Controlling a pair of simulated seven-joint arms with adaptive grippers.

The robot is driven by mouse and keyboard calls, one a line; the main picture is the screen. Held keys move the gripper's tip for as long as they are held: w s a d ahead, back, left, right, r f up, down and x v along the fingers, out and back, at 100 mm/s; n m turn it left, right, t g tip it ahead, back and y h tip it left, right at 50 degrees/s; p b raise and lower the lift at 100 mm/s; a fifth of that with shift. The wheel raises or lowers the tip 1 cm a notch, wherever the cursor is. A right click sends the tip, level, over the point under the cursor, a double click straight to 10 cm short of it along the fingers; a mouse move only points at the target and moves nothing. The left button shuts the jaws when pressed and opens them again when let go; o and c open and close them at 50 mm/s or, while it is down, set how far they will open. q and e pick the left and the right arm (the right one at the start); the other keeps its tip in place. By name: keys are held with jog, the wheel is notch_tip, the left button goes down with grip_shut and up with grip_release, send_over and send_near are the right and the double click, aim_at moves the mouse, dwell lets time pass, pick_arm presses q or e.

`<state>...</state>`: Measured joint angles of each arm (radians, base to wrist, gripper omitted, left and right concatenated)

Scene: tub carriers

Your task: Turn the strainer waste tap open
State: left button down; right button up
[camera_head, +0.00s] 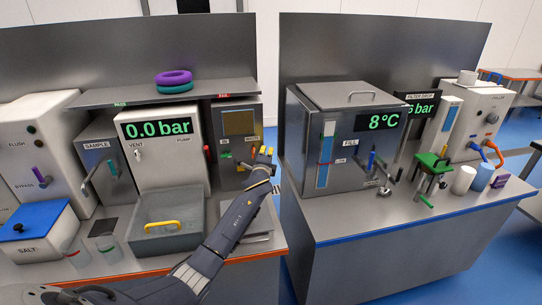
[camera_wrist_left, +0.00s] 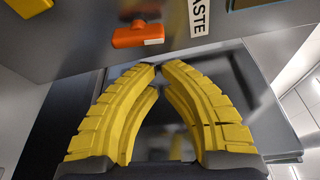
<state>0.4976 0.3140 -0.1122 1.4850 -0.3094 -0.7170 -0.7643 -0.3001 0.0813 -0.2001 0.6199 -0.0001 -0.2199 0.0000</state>
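The strainer is a grey steel box (camera_head: 228,145) with a dark window, at the right end of the left bench in the head view. In the left wrist view an orange tap handle (camera_wrist_left: 138,34) sits on its face beside the white WASTE label (camera_wrist_left: 200,17). The handle lies roughly level in that picture. My left gripper (camera_wrist_left: 159,68) has yellow ribbed fingers that converge, tips about together, with nothing seen between them. The tips are below the handle in that view and appear apart from it. The left gripper (camera_head: 263,158) is in front of the strainer in the head view. My right gripper is not seen.
A shelf (camera_head: 160,92) with a purple ring overhangs. A yellow part (camera_wrist_left: 30,6) shows near the handle. A gap separates the benches.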

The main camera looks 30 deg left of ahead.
aim_at(253, 152)
pick_arm(q)
jog(key=shift+s+a+r, duration=0.15)
jog(key=shift+s+a, duration=0.5)
jog(key=shift+a, duration=0.1)
jog(key=shift+s+a, duration=0.1)
jog(key=shift+s+a+r+n+t, duration=0.1)
jog(key=shift+a+r+n+t, duration=0.1)
jog(key=shift+n, duration=0.3)
jog(key=shift+s+a+r+n+t, duration=0.1)
jog(key=shift+n+t, duration=0.1)
jog(key=shift+n, duration=0.3)
